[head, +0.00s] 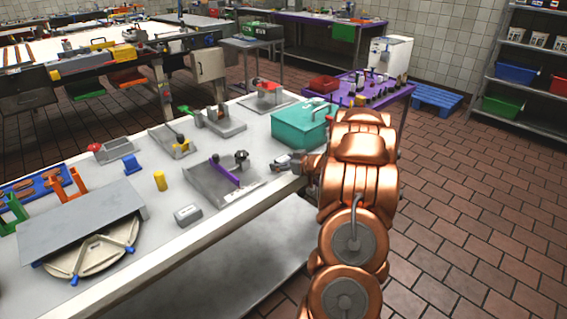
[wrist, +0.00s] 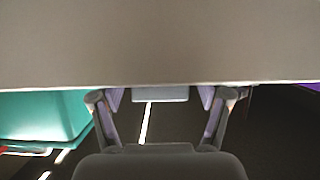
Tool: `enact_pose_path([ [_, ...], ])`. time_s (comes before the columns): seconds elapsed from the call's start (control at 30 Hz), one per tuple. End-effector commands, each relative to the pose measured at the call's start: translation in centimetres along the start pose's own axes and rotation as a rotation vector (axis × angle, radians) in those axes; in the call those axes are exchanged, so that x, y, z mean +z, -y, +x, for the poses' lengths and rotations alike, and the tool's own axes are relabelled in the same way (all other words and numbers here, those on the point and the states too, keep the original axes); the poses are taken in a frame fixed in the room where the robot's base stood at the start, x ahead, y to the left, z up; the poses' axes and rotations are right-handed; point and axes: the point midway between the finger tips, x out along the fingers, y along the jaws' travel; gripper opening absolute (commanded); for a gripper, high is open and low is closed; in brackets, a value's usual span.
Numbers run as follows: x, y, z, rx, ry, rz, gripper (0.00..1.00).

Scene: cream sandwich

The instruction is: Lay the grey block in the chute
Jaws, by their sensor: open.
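A small grey block (head: 187,215) lies on the pale table near its front edge. Behind it and to its right is a grey tray-like piece (head: 207,184) with a purple bar and a dark knob; it looks like the chute, but I cannot be sure. My gripper (head: 283,162) is over the table's front edge, right of that piece and just in front of the teal box. In the wrist view my gripper (wrist: 162,98) is open, its two fingers apart. A pale grey piece (wrist: 160,94) shows between the fingertips; I cannot tell what it is.
The teal box (head: 298,126) stands close behind my gripper and shows in the wrist view (wrist: 45,115). A yellow cylinder (head: 160,181) and a blue piece (head: 132,164) stand left of the tray-like piece. A large grey plate (head: 85,222) lies further left.

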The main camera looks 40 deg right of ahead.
Motion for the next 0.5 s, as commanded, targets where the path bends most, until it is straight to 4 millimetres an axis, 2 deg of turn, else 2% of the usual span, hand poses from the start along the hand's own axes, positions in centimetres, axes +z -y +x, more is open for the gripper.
enact_pose_path([
  [0.4, 0.4, 0.0, 0.2, 0.0, -0.001, -0.002, 0.76],
  [0.5, 0.0, -0.1, -1.6, 0.004, -0.001, -0.001, 0.76],
])
